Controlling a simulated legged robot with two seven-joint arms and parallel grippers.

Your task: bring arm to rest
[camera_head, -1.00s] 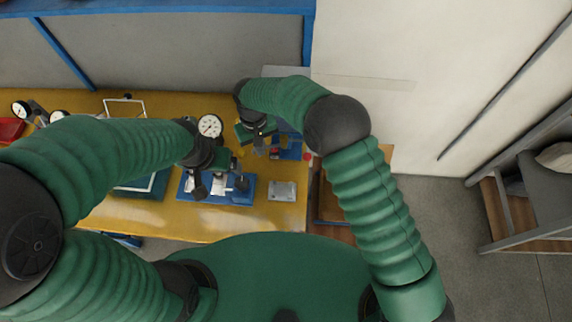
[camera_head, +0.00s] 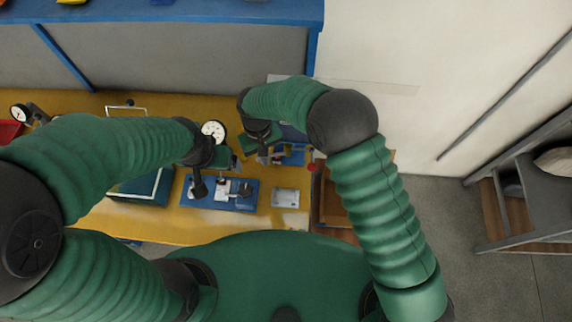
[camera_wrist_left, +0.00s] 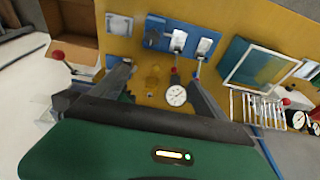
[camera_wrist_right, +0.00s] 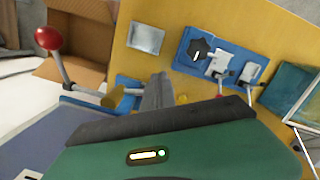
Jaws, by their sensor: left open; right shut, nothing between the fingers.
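My right gripper (camera_head: 263,160) is over the right part of the yellow table in the head view, beside a blue fixture with a red-ball lever (camera_head: 297,157). In the right wrist view its fingers (camera_wrist_right: 158,90) are together and empty. My left gripper (camera_head: 199,188) points down near the blue clamp fixture (camera_head: 225,204). In the left wrist view its fingers (camera_wrist_left: 163,85) are apart with nothing held, and a white dial gauge (camera_wrist_left: 176,96) shows between them. Whether either gripper touches a fixture is hard to tell.
The yellow table (camera_head: 180,225) carries a small grey metal plate (camera_head: 286,198) and a dark green tray with a white frame (camera_head: 156,193). A brown open box (camera_head: 333,212) stands at the table's right end. A blue-edged shelf (camera_head: 200,12) runs behind.

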